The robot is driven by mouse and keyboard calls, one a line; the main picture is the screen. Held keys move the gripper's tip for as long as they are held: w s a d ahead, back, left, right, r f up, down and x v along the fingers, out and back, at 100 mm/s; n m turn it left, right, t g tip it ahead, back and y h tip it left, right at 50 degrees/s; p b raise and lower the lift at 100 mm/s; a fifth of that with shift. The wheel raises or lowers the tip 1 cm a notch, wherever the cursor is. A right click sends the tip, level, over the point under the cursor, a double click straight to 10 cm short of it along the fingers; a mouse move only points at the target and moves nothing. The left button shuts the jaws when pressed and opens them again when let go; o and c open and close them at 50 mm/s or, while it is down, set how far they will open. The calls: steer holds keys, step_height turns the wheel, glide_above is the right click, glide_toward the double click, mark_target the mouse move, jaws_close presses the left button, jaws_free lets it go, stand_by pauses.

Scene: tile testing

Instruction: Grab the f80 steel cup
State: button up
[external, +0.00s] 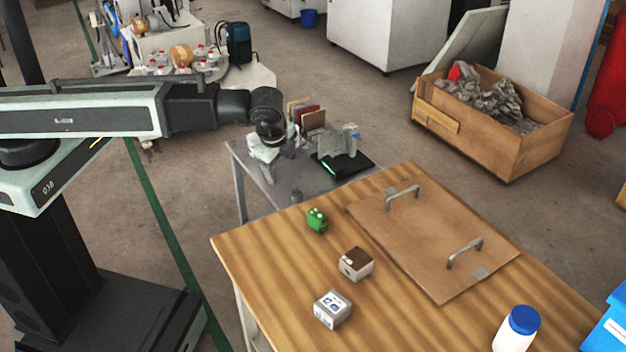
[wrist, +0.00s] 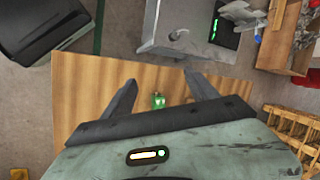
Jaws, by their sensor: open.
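I cannot clearly make out a steel cup in either view. A small grey shape (wrist: 178,34) on the grey metal table (wrist: 200,50) may be it, but it is too small to tell. My gripper (wrist: 162,82) is open, with two dark fingers spread and nothing between them touching. In the external view my gripper (external: 266,150) hangs at the end of the arm, over the grey table's left side, and partly hides what is behind it.
The wooden table (external: 270,260) holds a green object (external: 316,220), two small boxes, a board with two handles (external: 430,240) and a blue-capped bottle (external: 515,332). The grey table also bears upright tiles (external: 310,117) and a black device (external: 343,164). A rubble crate (external: 480,135) stands behind.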

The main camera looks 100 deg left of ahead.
steer(key=a+f+m+g+y+b, duration=0.1)
steer(key=a+f+m+y+b, duration=0.1)
steer(key=a+f+b, duration=0.85)
steer(key=s+a+f+m+g+y+b, duration=0.1)
steer(key=s+a+f+m+b, duration=0.1)
steer(key=a+b, duration=0.4)
steer(key=s+a+f+m+g+y+b, duration=0.2)
steer(key=a+b, duration=0.4)
steer(key=a, duration=0.9)
steer(key=s+a+f+m+g+y+b, duration=0.1)
steer(key=s+a+f+b, duration=0.3)
steer(key=a, duration=0.6)
steer(key=shift+s+a+f+m+g+y+b, duration=0.15)
steer(key=shift+f+m+y+b, duration=0.2)
steer(key=shift+b, duration=0.3)
steer(key=shift+a+f+m+g+y+b, duration=0.15)
steer(key=shift+f+m+y+b, duration=0.2)
steer(key=shift+b, duration=0.3)
steer(key=shift+s+a+r, duration=0.25)
steer(key=shift+a, duration=0.05)
steer(key=b+x, duration=0.1)
steer(key=x, duration=0.2)
steer(key=b+x, duration=0.1)
steer(key=x, duration=0.3)
steer(key=shift+s+a+f+b, duration=0.15)
steer(key=shift+s+b, duration=0.2)
steer(key=c, duration=1.2)
step_height(320, 180, up, 10)
steer(key=p, duration=1)
steer(key=shift+r, duration=0.2)
